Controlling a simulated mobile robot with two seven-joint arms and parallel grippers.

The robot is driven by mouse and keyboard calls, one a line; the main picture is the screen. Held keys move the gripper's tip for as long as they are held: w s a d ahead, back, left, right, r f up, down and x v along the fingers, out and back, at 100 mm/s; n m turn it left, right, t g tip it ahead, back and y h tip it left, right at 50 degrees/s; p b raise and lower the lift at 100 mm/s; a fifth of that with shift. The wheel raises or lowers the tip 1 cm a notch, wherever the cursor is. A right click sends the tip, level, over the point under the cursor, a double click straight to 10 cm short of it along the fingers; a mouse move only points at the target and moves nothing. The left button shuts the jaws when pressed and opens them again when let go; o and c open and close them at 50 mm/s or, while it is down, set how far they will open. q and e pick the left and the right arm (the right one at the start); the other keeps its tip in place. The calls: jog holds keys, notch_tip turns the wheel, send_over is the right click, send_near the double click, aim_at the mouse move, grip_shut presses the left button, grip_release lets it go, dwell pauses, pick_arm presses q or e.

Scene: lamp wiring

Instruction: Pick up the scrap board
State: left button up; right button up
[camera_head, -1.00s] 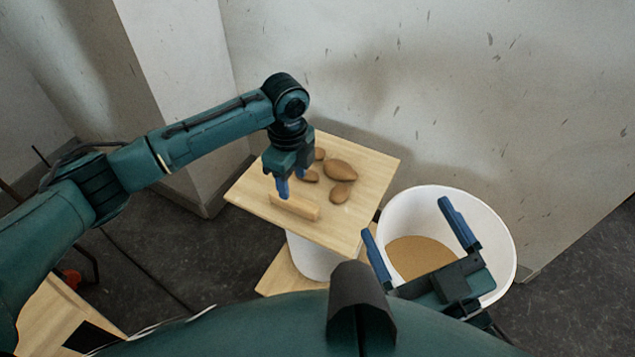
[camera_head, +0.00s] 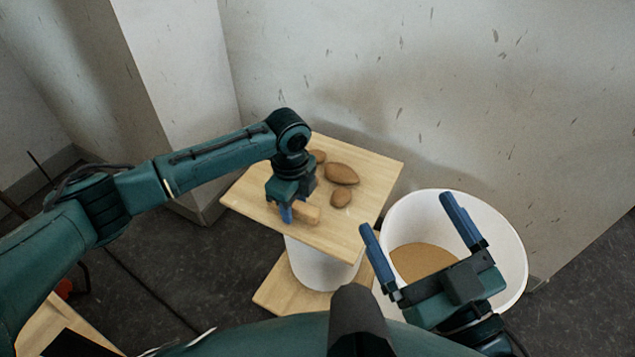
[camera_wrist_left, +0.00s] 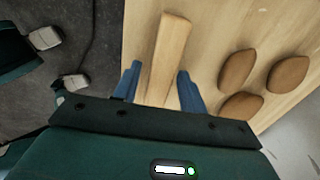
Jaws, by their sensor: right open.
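The scrap board (camera_head: 311,215), a short light wooden bar, lies on the square wooden tabletop (camera_head: 342,236). In the left wrist view the scrap board (camera_wrist_left: 170,50) runs away from me between the two blue fingers. My left gripper (camera_wrist_left: 158,80) is open around it, with a gap visible on the finger sides. In the head view my left gripper (camera_head: 287,214) is down at the left end of the board and hides part of it. My right gripper (camera_head: 406,212) is open and empty, in front of the white bin.
Several brown oval pieces (camera_head: 341,174) lie on the tabletop beside the board, also seen in the left wrist view (camera_wrist_left: 237,70). A white bin (camera_head: 515,240) with a tan content stands to the right. Walls close off the back.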

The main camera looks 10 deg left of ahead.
pick_arm(q)
grip_shut()
jog(key=shift+r, duration=0.1)
dwell(0.4)
